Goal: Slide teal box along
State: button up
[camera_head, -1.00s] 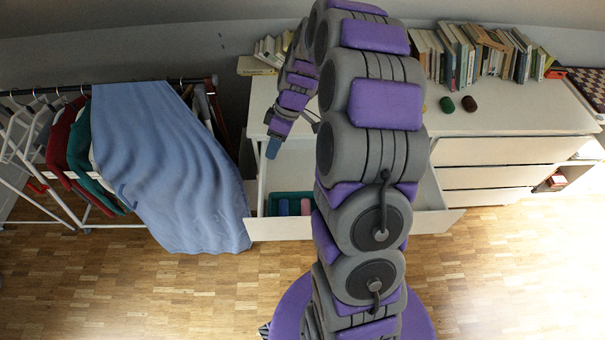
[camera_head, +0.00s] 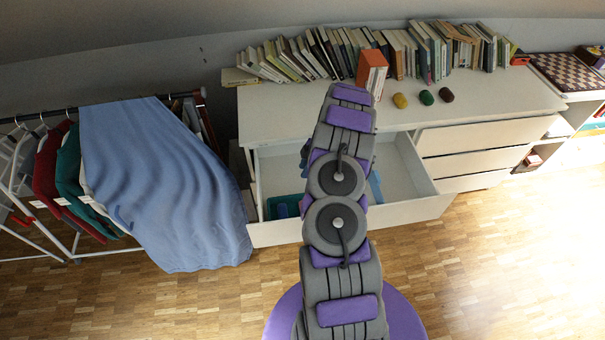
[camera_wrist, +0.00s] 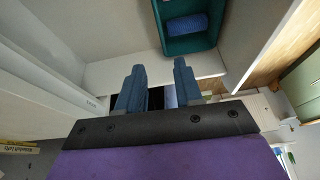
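The teal box (camera_head: 271,206) sits at the left end of the open white drawer (camera_head: 405,211), partly hidden behind my arm. A blue item (camera_head: 284,210) lies in it. In the wrist view the teal box (camera_wrist: 174,47) is at the top, beyond my fingertips, with the blue item (camera_wrist: 187,26) inside. My gripper (camera_wrist: 160,70) is open, its two blue fingers apart with nothing between them. In the head view, the blue fingers (camera_head: 375,187) show just right of my arm, over the drawer and right of the box. A gap separates fingers and box.
The dresser top (camera_head: 290,103) holds a row of books, an orange box (camera_head: 371,72) and three small lumps (camera_head: 427,97). A clothes rack with a blue cloth (camera_head: 160,185) stands at the left. The drawer's right part looks empty.

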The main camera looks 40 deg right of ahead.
aim_at(292, 196)
jog(key=shift+s+d+f, duration=0.15)
jog(key=shift+s+f, duration=0.05)
jog(key=shift+f, duration=0.25)
jog(key=shift+s+d+f, duration=0.15)
jog(key=shift+f, duration=0.25)
jog(key=shift+f, duration=0.1)
jog(key=b+x, duration=0.3)
jog(key=x, duration=1.4)
jog(key=shift+d+f, duration=0.1)
jog(key=shift+f, duration=0.05)
jog(key=shift+c, duration=0.2)
grip_shut()
